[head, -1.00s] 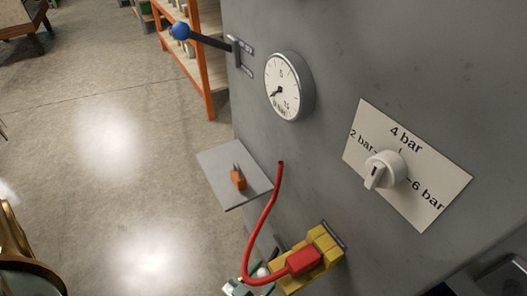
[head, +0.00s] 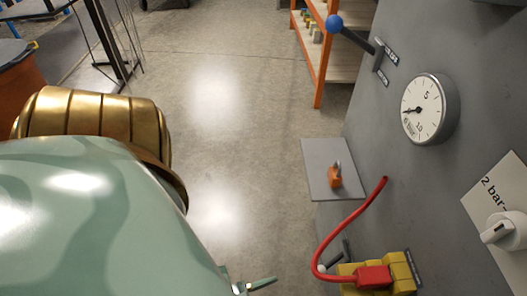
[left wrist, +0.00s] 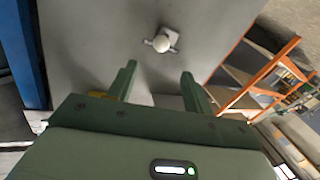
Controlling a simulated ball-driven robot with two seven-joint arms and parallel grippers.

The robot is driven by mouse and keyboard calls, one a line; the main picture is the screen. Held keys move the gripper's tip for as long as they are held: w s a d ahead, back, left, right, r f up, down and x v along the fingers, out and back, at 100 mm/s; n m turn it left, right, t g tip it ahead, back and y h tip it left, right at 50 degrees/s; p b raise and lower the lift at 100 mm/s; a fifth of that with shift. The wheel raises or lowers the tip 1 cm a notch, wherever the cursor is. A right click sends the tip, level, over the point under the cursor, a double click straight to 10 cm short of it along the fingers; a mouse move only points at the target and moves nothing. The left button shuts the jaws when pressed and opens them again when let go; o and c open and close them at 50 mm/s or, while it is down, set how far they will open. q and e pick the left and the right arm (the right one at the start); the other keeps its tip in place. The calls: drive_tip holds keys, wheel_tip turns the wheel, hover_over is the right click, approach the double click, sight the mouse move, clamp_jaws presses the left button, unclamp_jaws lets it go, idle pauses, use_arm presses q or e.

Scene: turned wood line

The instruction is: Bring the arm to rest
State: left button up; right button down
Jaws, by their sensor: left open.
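My left arm (head: 90,205), mint green with gold bands, fills the lower left of the head view. My left gripper (left wrist: 158,82) is open and empty in the left wrist view, its two green fingers apart. Beyond the fingers a white ball knob (left wrist: 164,42) shows against a grey surface, not between the fingers. In the head view only a bit of the gripper shows at the bottom edge, left of the yellow block (head: 402,272), with a gap between them. My right gripper is in neither view.
The grey panel carries a gauge (head: 424,109), a blue-knobbed lever (head: 334,24) and a white dial (head: 503,230). A red plug (head: 373,276) sits at the yellow block, with a red cable (head: 326,232). A small shelf (head: 318,160) holds an orange item. Open floor lies left of the panel.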

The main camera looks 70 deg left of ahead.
use_arm(q)
drive_tip(key=shift+s, duration=1)
